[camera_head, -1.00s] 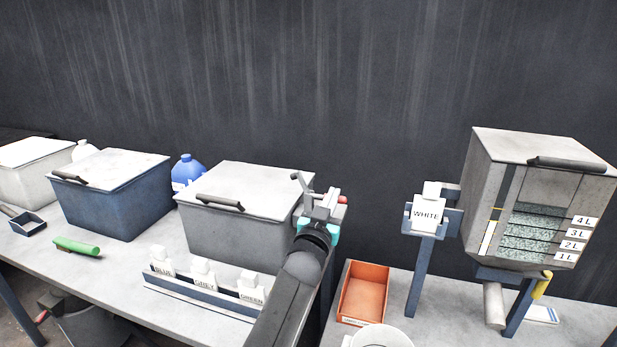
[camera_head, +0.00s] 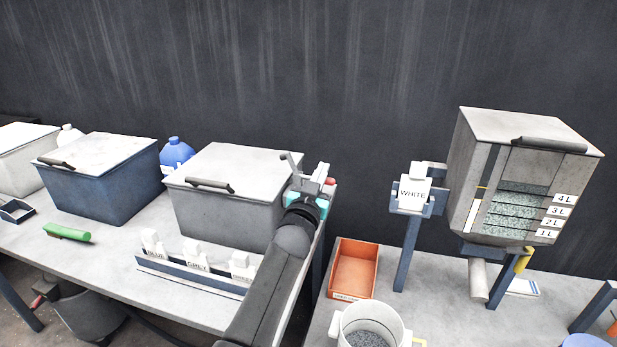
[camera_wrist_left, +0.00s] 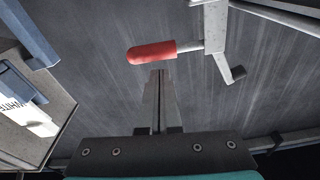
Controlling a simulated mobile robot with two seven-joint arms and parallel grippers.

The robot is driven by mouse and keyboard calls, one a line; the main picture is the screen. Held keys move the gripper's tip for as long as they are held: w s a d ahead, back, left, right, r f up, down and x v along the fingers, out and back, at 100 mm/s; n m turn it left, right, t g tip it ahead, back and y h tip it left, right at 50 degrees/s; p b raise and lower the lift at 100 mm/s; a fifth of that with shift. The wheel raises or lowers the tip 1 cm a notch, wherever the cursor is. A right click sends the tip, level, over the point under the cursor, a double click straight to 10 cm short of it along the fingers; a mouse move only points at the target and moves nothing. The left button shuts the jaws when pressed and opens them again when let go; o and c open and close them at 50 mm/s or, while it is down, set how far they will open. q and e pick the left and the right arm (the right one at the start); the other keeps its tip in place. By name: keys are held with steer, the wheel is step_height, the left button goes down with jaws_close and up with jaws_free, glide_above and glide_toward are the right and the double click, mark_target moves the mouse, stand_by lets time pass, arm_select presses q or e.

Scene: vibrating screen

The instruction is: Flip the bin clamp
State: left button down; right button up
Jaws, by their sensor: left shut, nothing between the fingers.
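The bin clamp shows in the left wrist view as a metal lever (camera_wrist_left: 216,38) with a red handle tip (camera_wrist_left: 150,52). In the head view its red tip (camera_head: 331,181) shows at the right end of the near grey bin (camera_head: 228,208), whose lid is down. My left gripper (camera_head: 322,170) is beside the clamp at that bin's right edge. In the left wrist view my left fingers (camera_wrist_left: 160,75) are shut and empty, with their tips just below the red handle in the picture. I cannot tell whether they touch it. My right gripper is not in view.
Bottles labelled BLUE, GREY and GREEN stand in a rack (camera_head: 195,277) in front of the bin. A WHITE bottle (camera_head: 413,193) sits on a post to the right.

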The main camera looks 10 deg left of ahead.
arm_select(q)
steer(key=s+p, duration=0.3)
steer(key=s, duration=0.6)
steer(key=shift+s+r, duration=0.25)
steer(key=shift+r, duration=0.2)
steer(key=shift+a, duration=0.1)
